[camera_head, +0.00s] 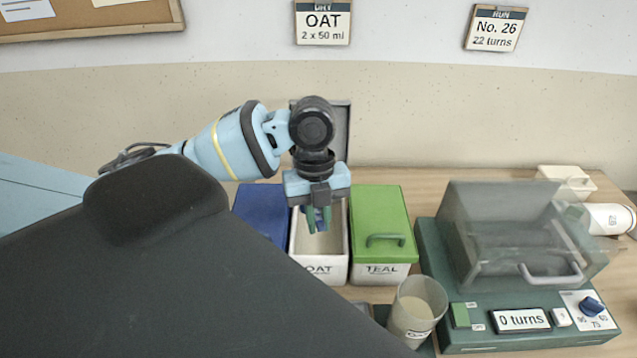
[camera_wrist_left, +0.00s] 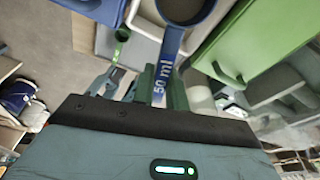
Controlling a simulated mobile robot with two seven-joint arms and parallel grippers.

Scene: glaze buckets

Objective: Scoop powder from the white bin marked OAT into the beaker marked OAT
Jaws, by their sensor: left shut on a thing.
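The white bin marked OAT (camera_head: 319,271) stands open between a blue bin and a green-lidded bin, with pale powder (camera_head: 330,240) inside. My left gripper (camera_head: 318,217) points down over this bin. It is shut on the handle of a blue scoop (camera_wrist_left: 167,65) marked 50 ml, which shows in the left wrist view. The scoop's round cup (camera_wrist_left: 185,8) is cut off by the top edge, so its contents are unclear. The clear beaker marked OAT (camera_head: 418,308) stands at the front, right of the bins, and looks partly filled with pale powder. My right gripper is not in view.
The blue bin (camera_head: 262,210) is left of the OAT bin. The closed green TEAL bin (camera_head: 382,220) is on its right. A green machine (camera_head: 470,322) with a clear cover and a "0 turns" display stands at the right. A dark shape hides the left front.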

